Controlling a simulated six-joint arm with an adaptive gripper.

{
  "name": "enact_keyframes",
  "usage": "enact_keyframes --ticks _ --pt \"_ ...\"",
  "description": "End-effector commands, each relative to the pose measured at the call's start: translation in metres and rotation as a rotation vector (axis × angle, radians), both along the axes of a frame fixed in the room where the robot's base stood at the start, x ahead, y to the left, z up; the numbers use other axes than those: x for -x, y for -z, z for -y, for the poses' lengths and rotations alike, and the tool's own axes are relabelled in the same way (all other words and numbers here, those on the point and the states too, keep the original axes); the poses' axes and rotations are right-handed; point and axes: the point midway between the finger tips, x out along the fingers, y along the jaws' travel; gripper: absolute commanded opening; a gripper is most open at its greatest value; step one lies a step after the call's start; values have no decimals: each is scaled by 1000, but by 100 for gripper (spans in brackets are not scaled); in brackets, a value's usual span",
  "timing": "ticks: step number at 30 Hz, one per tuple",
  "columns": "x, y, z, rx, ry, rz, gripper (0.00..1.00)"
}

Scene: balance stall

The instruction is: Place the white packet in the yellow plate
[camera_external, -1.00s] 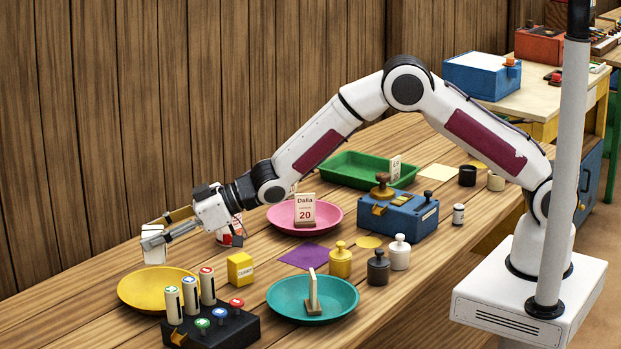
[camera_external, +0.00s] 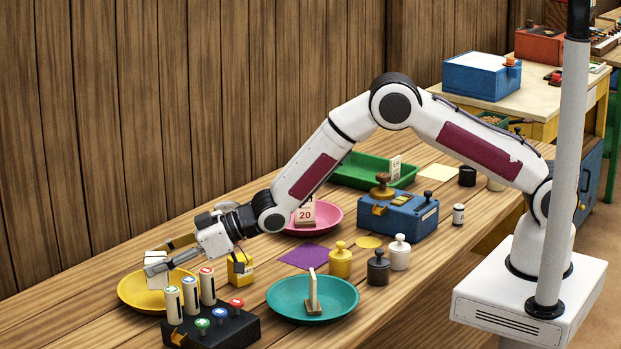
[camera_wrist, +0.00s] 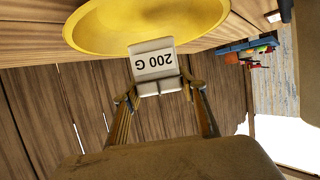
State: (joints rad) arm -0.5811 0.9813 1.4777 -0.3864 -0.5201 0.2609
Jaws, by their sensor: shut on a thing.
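The white packet (camera_wrist: 153,65), marked "200 G", is held between the fingers of my gripper (camera_wrist: 160,92) in the wrist view. In the external view my gripper (camera_external: 168,256) is shut on the packet (camera_external: 157,271), low over the yellow plate (camera_external: 133,296). The arm and fingers hide part of the packet there. The yellow plate also shows in the wrist view (camera_wrist: 95,33), right by the packet's far end. I cannot tell whether the packet touches the plate.
A black box with several marker-like sticks and coloured knobs (camera_external: 212,330) stands close to the plate's right front. A yellow block (camera_external: 240,268) is just right of my gripper. A teal plate (camera_external: 345,312), a pink plate (camera_external: 328,215) and several weights (camera_external: 378,268) lie further right.

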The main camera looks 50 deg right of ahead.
Motion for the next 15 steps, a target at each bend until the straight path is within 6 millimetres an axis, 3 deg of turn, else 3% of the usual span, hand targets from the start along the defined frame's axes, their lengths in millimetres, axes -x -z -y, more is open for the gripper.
enact_keyframes --ticks 5,15 --pt "0 6 0 0 0 0 15" --pt "0 35 0 -2 0 1 15"
